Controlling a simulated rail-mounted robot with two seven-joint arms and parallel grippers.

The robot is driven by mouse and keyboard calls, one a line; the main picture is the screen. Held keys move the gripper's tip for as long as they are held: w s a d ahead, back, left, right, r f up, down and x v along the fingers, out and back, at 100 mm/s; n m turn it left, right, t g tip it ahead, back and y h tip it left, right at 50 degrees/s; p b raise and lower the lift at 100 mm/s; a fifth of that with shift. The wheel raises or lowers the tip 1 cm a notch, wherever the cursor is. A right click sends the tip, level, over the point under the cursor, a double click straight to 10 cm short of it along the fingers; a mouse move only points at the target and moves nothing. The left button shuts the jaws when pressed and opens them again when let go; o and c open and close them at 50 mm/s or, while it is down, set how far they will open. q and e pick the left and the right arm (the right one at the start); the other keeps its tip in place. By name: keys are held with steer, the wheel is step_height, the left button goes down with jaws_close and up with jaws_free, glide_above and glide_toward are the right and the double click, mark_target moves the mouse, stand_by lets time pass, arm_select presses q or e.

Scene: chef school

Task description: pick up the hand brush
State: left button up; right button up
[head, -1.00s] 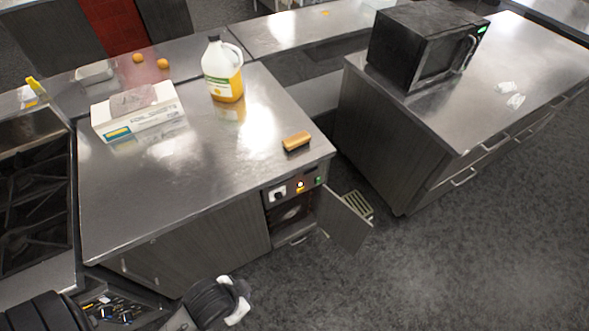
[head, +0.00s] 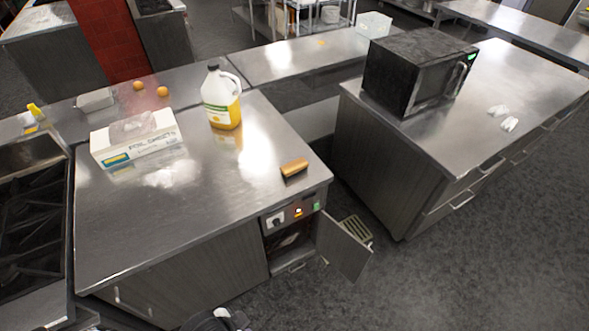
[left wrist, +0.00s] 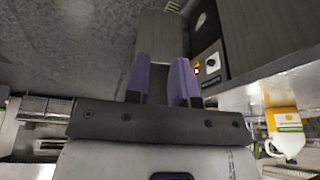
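The hand brush appears to be the small block-shaped item (head: 294,167), tan on top with a darker lower part. It lies on the steel counter (head: 215,185) near its right edge, above the control panel. I cannot make out bristles. My left gripper (left wrist: 163,82) shows in the left wrist view with two purple fingers apart and nothing between them. That view is upside down, with the open cabinet door (left wrist: 160,40) beyond the fingers. The brush is not seen there. In the head view only a bit of my arm shows at the bottom edge. My right gripper is not in view.
A foil box (head: 137,140) and a jug of yellow liquid (head: 221,98) stand farther back on the counter. The cabinet door (head: 343,248) hangs open below the brush. A microwave (head: 418,72) stands on the right counter. The counter around the brush is clear.

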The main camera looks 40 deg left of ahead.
arm_select(q)
steer(key=o, duration=1)
steer(key=shift+a, duration=0.15)
steer(key=shift+o, duration=0.4)
